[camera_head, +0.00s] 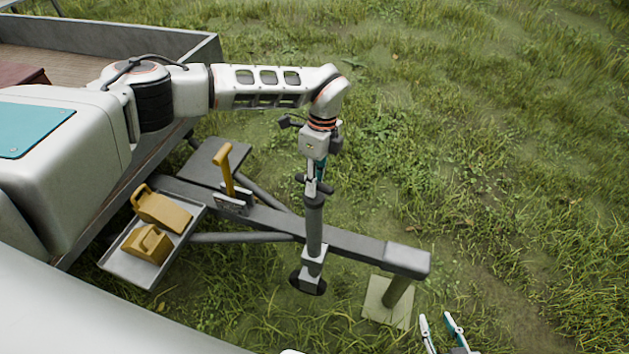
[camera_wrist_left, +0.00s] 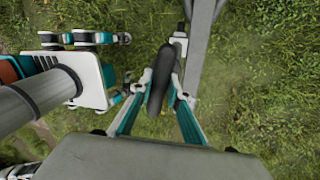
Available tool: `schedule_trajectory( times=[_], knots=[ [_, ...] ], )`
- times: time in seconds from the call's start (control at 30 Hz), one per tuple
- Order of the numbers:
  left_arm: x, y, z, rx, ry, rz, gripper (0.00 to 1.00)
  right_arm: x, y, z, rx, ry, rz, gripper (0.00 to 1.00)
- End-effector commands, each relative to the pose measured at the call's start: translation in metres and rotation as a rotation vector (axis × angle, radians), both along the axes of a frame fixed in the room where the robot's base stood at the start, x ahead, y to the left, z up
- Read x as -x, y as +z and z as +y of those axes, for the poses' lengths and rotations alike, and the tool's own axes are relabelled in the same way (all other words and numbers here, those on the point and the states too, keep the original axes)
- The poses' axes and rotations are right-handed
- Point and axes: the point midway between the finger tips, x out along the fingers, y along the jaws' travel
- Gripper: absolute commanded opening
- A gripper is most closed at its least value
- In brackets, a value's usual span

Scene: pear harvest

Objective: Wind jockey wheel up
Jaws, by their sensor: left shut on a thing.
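The jockey wheel (camera_head: 314,228) is a grey upright tube clamped beside the trailer drawbar (camera_head: 350,240). A dark round part (camera_head: 308,284) shows at its foot, low in the grass; whether it touches the ground I cannot tell. My left gripper (camera_head: 317,180) is above the tube's top, shut on the dark crank handle (camera_head: 327,188). In the left wrist view the handle (camera_wrist_left: 161,80) is a long black grip between the teal fingers. My right gripper (camera_head: 437,325) is at the bottom edge of the head view, its fingertips apart with nothing between them.
The drawbar's front end is above a short post on a pale square pad (camera_head: 376,310). A yellow lever (camera_head: 224,170) stands on the drawbar. A metal tray (camera_head: 125,265) holds yellow chocks (camera_head: 163,211). The trailer bed (camera_head: 100,33) is behind. Grass at right is clear.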

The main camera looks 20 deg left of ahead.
Motion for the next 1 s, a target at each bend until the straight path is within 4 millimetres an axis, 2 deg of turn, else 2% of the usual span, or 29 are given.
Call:
schedule_trajectory(
  times=[0.4, 0.9, 0.93, 1.0],
  knots=[
    [0.0007, -0.0004, 0.0002, 0.000, 0.172, 0.003, 0.00, -0.0002, 0.0058, -0.0001, 0.000, 0.000, -0.001, 0.32],
    [0.0008, -0.0006, 0.0003, 0.000, 0.191, 0.003, 0.00, -0.0001, 0.0059, 0.0000, 0.000, 0.000, 0.000, 0.32],
    [0.0008, -0.0006, 0.0003, 0.000, 0.191, 0.003, 0.19, 0.0000, 0.0058, 0.0000, 0.000, 0.000, 0.000, 0.32],
    [0.0007, -0.0007, 0.0003, -0.001, 0.190, 0.003, 0.34, 0.0000, 0.0058, 0.0000, 0.000, 0.000, 0.000, 0.32]
  ],
)
